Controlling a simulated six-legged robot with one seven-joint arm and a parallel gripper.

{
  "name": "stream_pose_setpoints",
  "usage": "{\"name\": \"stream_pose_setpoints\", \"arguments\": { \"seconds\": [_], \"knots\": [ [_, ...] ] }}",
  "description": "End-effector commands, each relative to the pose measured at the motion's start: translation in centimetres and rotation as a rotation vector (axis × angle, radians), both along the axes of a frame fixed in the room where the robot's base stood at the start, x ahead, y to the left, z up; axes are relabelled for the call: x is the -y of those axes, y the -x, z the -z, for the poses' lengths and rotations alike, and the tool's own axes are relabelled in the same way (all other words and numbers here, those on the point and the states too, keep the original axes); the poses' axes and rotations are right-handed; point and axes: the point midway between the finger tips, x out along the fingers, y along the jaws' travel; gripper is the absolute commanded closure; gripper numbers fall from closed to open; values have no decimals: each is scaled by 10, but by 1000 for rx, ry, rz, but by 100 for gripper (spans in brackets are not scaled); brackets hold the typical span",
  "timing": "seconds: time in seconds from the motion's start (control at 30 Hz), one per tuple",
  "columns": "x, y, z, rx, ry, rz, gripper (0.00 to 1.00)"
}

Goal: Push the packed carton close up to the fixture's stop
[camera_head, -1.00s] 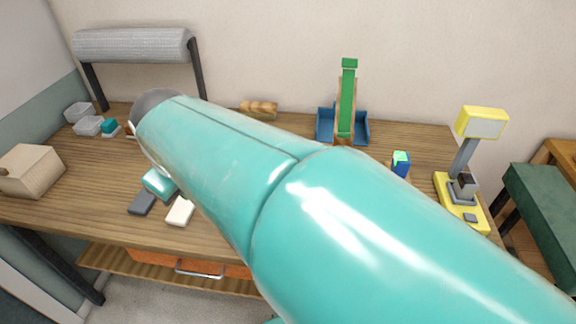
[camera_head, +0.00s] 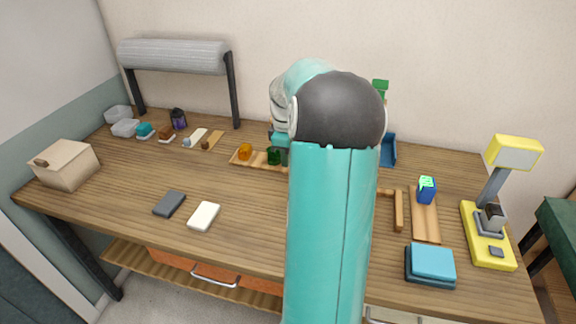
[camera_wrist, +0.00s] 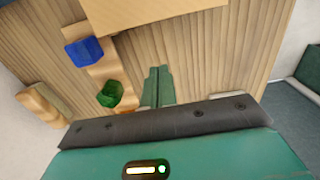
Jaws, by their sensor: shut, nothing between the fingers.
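In the wrist view my gripper (camera_wrist: 158,86) is shut, its two green fingers together over the wooden table with nothing between them. A plain tan, flat-sided thing (camera_wrist: 150,10), perhaps the carton, fills the top edge of that view, beyond my fingertips and apart from them in the picture. In the head view my arm covers my gripper and the middle of the table, and no carton is plain there. An L-shaped wooden rail (camera_head: 399,210), perhaps the fixture with its stop, shows just right of my arm, partly hidden.
A wooden strip with an orange piece (camera_head: 245,151) and a green piece (camera_head: 274,157) lies left of my arm. A blue block (camera_head: 426,190), a teal pad (camera_head: 430,263) and a yellow device (camera_head: 488,235) stand right. A beige box (camera_head: 65,165) is far left.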

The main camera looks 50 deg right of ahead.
Motion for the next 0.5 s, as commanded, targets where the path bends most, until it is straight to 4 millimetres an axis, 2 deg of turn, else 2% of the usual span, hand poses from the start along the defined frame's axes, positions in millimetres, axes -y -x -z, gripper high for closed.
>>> {"name": "stream_pose_setpoints", "arguments": {
  "seconds": [0.43,0.5],
  "knots": [
    [-3,-1,87,-2,-5,-3,100],
    [3,10,87,-1,0,3,100]
  ]
}}
